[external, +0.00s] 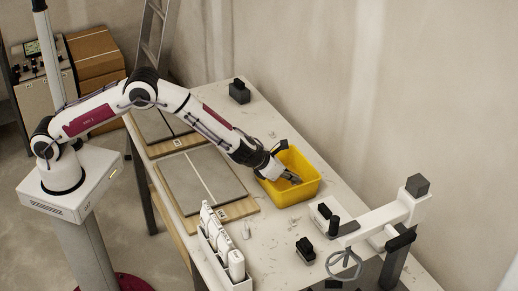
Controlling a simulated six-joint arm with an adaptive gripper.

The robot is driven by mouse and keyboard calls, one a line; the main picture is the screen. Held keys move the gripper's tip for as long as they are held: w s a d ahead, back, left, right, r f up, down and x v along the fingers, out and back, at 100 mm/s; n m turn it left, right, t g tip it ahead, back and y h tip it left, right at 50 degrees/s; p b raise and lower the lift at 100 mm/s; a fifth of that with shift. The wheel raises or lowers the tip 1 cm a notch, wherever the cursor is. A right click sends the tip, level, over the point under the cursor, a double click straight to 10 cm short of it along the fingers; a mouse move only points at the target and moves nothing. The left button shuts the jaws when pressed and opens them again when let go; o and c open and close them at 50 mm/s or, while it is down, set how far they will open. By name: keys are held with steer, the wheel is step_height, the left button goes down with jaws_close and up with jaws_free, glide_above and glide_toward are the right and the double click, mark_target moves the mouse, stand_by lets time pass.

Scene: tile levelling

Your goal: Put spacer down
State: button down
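My gripper (291,178) points down into the yellow bin (296,194) on the table, with its fingers at or below the rim. I cannot tell whether the fingers are open or shut, or whether they hold a spacer. Small grey shapes show beside the fingers inside the bin, too small to make out. A small whitish piece (246,230) lies on the table left of the bin; I cannot tell if it is a spacer. Two grey tiles (184,182) lie side by side on a wooden board, with a pale gap between them.
A white rack with several white bottles (236,262) stands at the table's near left edge. Black-and-white devices (326,216) and a small black block (305,249) are at the right. A dark box (239,92) stands at the far end. More tiles (156,125) lie behind.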

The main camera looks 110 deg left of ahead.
mark_target(292, 184)
steer(key=shift+f, duration=1.4)
steer(key=shift+f, duration=0.2)
steer(key=c, duration=2.3)
jaws_free()
steer(key=shift+r, duration=0.25)
steer(key=shift+d+r, duration=0.1)
steer(key=shift+v, duration=5.85)
steer(key=shift+s, duration=0.15)
